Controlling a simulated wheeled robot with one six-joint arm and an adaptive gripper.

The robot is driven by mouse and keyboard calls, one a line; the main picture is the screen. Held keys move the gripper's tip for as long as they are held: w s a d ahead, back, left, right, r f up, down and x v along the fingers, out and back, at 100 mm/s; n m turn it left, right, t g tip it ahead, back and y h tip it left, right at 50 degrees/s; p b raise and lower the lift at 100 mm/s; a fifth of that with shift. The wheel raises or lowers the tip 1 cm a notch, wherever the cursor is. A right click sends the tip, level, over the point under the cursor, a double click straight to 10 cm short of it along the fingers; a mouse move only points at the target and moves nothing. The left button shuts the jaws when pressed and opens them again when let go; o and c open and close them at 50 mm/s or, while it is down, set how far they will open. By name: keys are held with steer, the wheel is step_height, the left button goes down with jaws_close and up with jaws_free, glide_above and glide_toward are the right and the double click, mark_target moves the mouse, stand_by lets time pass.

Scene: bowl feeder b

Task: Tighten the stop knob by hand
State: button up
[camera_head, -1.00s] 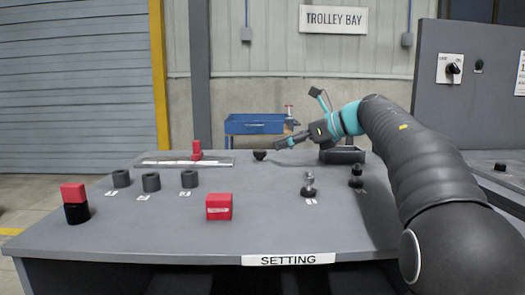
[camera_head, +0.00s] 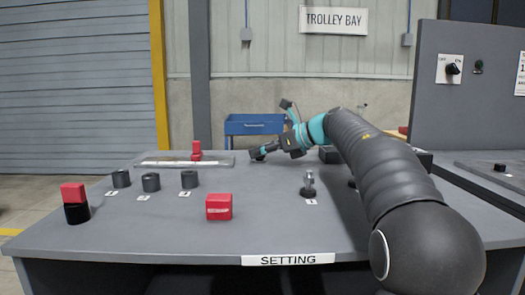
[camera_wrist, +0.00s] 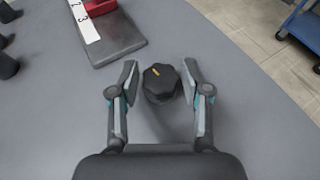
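The stop knob is a dark, lobed knob (camera_wrist: 161,82) with a small yellow mark on top, standing on the grey table. In the wrist view my gripper (camera_wrist: 160,80) is open, with one finger on each side of the knob and a gap visible on both sides. In the head view my gripper (camera_head: 258,153) is low at the far side of the table, and it mostly hides the knob there. A grey plate with a white numbered scale (camera_wrist: 112,32) lies to the left of the knob, with a red block (camera_wrist: 100,6) on it.
The same scale plate (camera_head: 185,160) shows at the table's back. Several dark cylinders (camera_head: 151,182) stand at left. A red box (camera_head: 219,207), a black cylinder with a red top (camera_head: 75,203) and a metal-stemmed piece (camera_head: 309,184) stand nearer. A blue trolley (camera_head: 255,125) is behind the table.

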steer(key=c, duration=0.6)
steer(key=shift+c, duration=0.2)
steer(key=shift+s+a+m+t+h, duration=0.1)
steer(key=shift+m+t+h, duration=0.4)
steer(key=shift+m+t, duration=0.3)
steer(key=shift+s+a+r+m+t+h+p, duration=0.1)
steer(key=shift+m+t+h+p, duration=0.1)
steer(key=shift+m+t+h, duration=0.25)
steer(key=shift+r+m+t+h+p, duration=0.1)
steer(key=shift+m+t+h+p, duration=0.05)
steer(key=shift+m+t+h, duration=0.3)
steer(key=m+t+h+p, duration=0.1)
steer(key=m+p, duration=0.1)
steer(key=shift+h+p, duration=0.4)
steer(key=shift+m+h, duration=0.3)
steer(key=shift+f+t, duration=0.15)
steer(key=shift+t, duration=0.15)
